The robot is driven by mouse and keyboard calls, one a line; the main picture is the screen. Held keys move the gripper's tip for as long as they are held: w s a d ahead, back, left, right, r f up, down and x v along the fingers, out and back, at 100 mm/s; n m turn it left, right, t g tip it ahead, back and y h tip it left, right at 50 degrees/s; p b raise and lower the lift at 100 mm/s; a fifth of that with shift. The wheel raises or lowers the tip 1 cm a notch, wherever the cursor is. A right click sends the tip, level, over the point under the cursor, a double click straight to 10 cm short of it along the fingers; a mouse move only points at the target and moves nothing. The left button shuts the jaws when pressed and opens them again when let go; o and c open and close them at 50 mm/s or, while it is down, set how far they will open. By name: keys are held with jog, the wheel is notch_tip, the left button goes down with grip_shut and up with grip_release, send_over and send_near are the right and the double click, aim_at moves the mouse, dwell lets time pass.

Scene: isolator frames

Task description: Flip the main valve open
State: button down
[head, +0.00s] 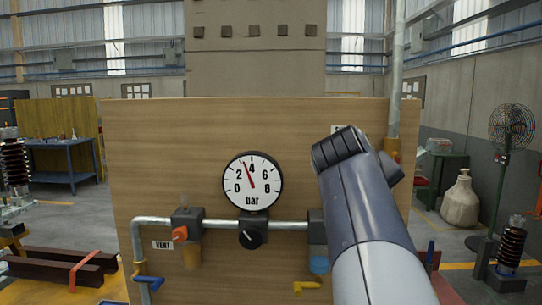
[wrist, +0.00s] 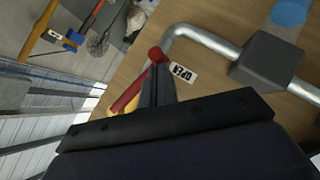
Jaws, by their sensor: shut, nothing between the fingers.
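In the wrist view, a red lever (wrist: 128,98) with a round red end (wrist: 156,54) lies beside an "OPEN" label (wrist: 183,74) and a bent grey pipe (wrist: 185,34). A bit of yellow shows at its lower end. I take it for the main valve's lever. My gripper (wrist: 158,72) is shut and empty, with its dark fingers right beside the lever; I cannot tell whether they touch it. In the head view my arm covers the gripper and most of the valve. A yellow-orange valve part (head: 392,150) shows right of my arm, at the vertical pipe (head: 394,85).
The wooden panel (head: 140,150) carries a gauge (head: 252,181) reading a little under 4 bar. Below it are a black knob (head: 251,234), a horizontal pipe (head: 282,225), an orange knob (head: 180,234) near a "VENT" label (head: 163,245), and a blue lever (head: 150,281).

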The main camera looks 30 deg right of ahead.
jog(key=shift+s+d+f+n+h+b, duration=0.3)
jog(key=shift+s+d+f+h+b, duration=0.2)
jog(key=shift+d+b, duration=0.2)
dwell(0.3)
jog(key=shift+r, duration=0.1)
